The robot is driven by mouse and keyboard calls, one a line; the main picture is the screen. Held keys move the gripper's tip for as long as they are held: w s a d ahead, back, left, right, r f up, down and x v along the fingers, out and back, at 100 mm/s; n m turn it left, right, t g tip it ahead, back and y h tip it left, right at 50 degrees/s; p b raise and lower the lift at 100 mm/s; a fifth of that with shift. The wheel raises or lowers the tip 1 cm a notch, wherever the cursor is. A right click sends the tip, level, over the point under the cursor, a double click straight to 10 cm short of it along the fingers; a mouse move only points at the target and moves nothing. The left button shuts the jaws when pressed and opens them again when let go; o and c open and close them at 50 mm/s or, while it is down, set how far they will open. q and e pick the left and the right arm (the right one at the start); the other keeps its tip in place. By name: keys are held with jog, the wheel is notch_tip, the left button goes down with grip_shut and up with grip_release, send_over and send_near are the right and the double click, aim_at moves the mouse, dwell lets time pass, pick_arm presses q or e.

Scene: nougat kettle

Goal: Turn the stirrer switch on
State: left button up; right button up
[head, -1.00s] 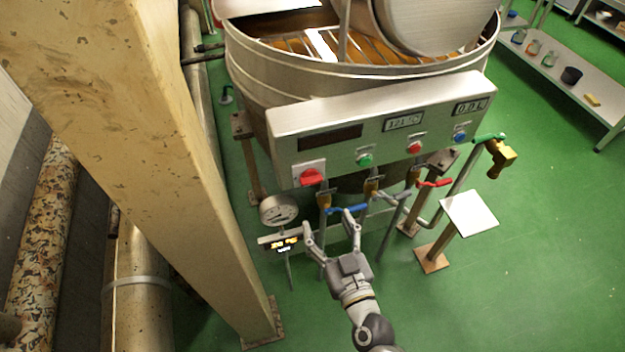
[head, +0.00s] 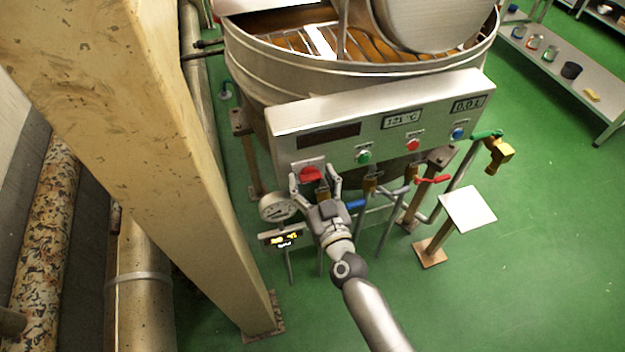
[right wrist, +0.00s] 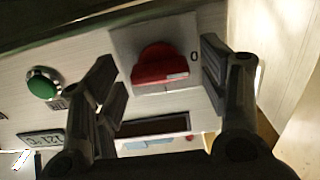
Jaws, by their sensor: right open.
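The red rotary switch (head: 310,174) is on a light plate at the left end of the kettle's control panel (head: 385,120). In the right wrist view the red knob (right wrist: 160,68) sits on its plate, with a "0" mark beside it. My right gripper (head: 314,182) is open just in front of the red switch. In the right wrist view its fingers (right wrist: 160,80) stand on either side of the knob, with gaps visible; I cannot tell whether they touch it. My left gripper is not in view.
Green (head: 364,156), red (head: 413,144) and blue (head: 458,133) buttons are along the panel. A round gauge (head: 277,207) and a blue valve handle (head: 355,204) are near my right gripper. A thick beige column (head: 170,150) stands to the left. Open green floor lies at right.

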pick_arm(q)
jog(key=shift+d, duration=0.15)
pick_arm(e)
jog(key=shift+c, duration=1)
jog(key=c, duration=0.8)
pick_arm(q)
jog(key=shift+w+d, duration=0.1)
